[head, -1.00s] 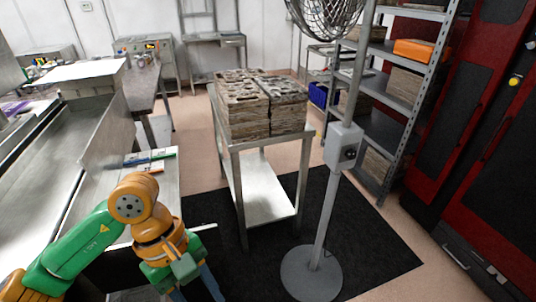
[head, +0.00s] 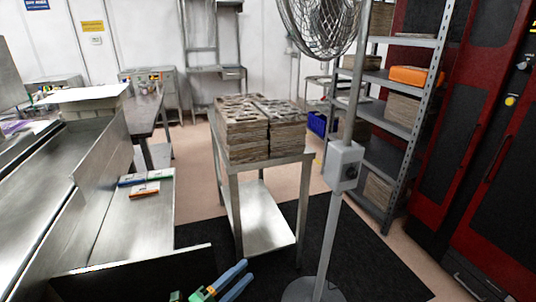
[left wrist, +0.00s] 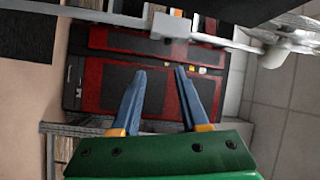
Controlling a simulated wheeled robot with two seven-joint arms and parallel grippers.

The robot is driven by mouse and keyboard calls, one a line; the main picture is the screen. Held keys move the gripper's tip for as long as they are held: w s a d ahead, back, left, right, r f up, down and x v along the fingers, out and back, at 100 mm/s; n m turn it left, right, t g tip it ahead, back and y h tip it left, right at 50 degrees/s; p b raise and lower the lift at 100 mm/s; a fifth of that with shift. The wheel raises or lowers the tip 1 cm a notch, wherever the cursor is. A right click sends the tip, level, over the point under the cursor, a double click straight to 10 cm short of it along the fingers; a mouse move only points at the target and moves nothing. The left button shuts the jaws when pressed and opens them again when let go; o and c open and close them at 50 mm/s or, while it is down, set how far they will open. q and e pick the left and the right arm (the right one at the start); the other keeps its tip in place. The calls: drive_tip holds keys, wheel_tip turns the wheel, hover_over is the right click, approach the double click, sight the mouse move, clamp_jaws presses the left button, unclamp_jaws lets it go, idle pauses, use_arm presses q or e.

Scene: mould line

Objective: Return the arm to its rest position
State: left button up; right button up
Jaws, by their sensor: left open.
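My left gripper (head: 247,270) shows at the bottom edge of the head view, with blue fingers and a green body. Its fingers are apart with nothing between them. In the left wrist view my left gripper (left wrist: 160,71) also shows open and empty, its two blue fingers in front of a red and black cabinet (left wrist: 118,88). Most of the left arm is out of the head view. My right gripper is in neither view.
A steel table (head: 232,172) bears stacked mould blocks (head: 262,128). A fan on a pole (head: 341,215) stands right of it, before a shelf rack (head: 400,125). A steel bench (head: 140,225) holds small tools at left.

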use_arm(q)
drive_tip(key=s+a+f+n+g+y+b, duration=0.1)
drive_tip(key=s+a+f+n+y, duration=0.25)
drive_tip(key=f, duration=0.45)
drive_tip(key=s+a+f+n+g+y, duration=0.1)
drive_tip(key=s+a+f+n+y, duration=0.3)
drive_tip(key=f, duration=0.5)
drive_tip(key=s+a+f+n+g+y+b, duration=0.1)
drive_tip(key=s+a+f+n+g+y, duration=0.15)
drive_tip(key=f+n, duration=0.45)
drive_tip(key=s+f+n+g+y, duration=0.1)
drive_tip(key=s+f+n+g, duration=0.1)
drive_tip(key=s+f, duration=0.3)
drive_tip(key=s+a+f+n+g, duration=0.1)
drive_tip(key=s+f, duration=0.4)
drive_tip(key=s, duration=0.9)
drive_tip(key=s+a+f+n+g+y+b, duration=0.1)
drive_tip(key=s+f+n+g, duration=0.2)
drive_tip(key=s, duration=0.7)
wheel_tip(320, 180, down, 2)
drive_tip(key=shift+f+g+y, duration=0.15)
drive_tip(key=shift+g+y, duration=0.15)
drive_tip(key=shift+g, duration=0.95)
drive_tip(key=shift+a, duration=0.15)
